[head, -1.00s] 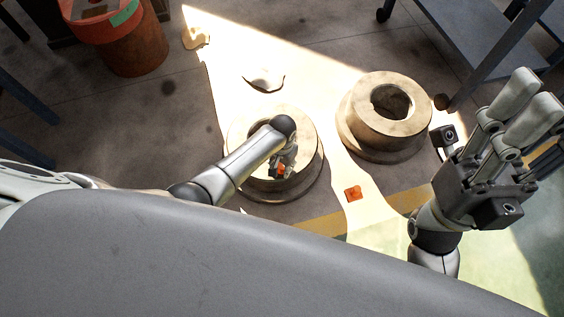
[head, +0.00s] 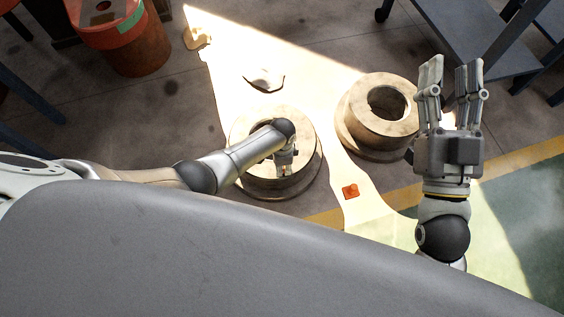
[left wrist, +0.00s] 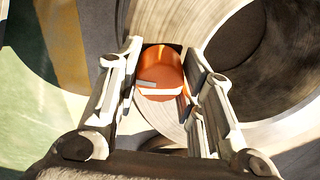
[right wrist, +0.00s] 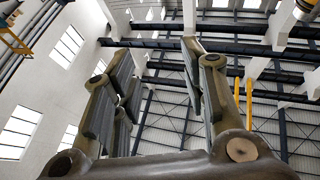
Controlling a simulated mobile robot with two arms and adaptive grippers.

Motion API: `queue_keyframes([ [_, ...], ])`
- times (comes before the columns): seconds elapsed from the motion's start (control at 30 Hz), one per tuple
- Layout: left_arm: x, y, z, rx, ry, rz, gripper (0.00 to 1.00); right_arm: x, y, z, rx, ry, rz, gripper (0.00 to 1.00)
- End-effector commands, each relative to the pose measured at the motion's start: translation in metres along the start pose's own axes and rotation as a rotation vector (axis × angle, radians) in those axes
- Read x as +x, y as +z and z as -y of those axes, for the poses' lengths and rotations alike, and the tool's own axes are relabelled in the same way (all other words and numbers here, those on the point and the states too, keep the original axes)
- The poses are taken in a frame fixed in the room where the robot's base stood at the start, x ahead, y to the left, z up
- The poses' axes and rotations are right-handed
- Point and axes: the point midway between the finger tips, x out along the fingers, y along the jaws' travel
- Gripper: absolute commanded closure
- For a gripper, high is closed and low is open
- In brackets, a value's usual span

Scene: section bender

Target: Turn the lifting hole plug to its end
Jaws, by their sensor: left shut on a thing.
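The lifting hole plug (left wrist: 161,75) is an orange round cap with a pale bar across its near face. It shows in the left wrist view between the fingertips. My left gripper (left wrist: 163,58) is shut on it, one finger on each side. In the head view my left gripper (head: 285,168) points down over the left round, pale, worn part (head: 243,150); the plug is hidden there. I cannot tell how far the plug is turned. My right gripper (head: 452,82) is raised with its fingers up, open and empty; the right wrist view shows its parted fingers (right wrist: 160,85) against the ceiling.
A second pale ring-shaped part (head: 375,133) stands to the right. An orange bin (head: 135,50) is at the upper left. A dark cart (head: 460,50) stands at the upper right.

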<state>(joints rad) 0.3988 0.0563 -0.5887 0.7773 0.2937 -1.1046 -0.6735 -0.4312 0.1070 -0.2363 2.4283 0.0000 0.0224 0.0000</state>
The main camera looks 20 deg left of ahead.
Motion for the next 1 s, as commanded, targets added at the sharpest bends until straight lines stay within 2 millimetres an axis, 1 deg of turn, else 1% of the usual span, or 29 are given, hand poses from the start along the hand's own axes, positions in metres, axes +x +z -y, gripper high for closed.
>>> queue_keyframes([
  [0.2,0.0,0.001,0.001,0.205,-0.001,0.001,0.89,-0.001,0.014,-0.002,-0.003,0.004,0.081,0.6],
  [0.4,0.0,0.001,0.001,0.394,-0.001,0.002,0.89,-0.002,0.021,-0.003,-0.005,0.006,0.117,0.6],
  [0.7,0.001,0.001,0.0,0.66,0.0,0.001,0.89,-0.002,0.022,-0.003,-0.005,0.007,0.124,0.6],
  [1.0,0.001,0.001,0.0,0.844,0.0,0.001,0.89,-0.002,0.019,-0.003,-0.005,0.007,0.102,0.6],
])
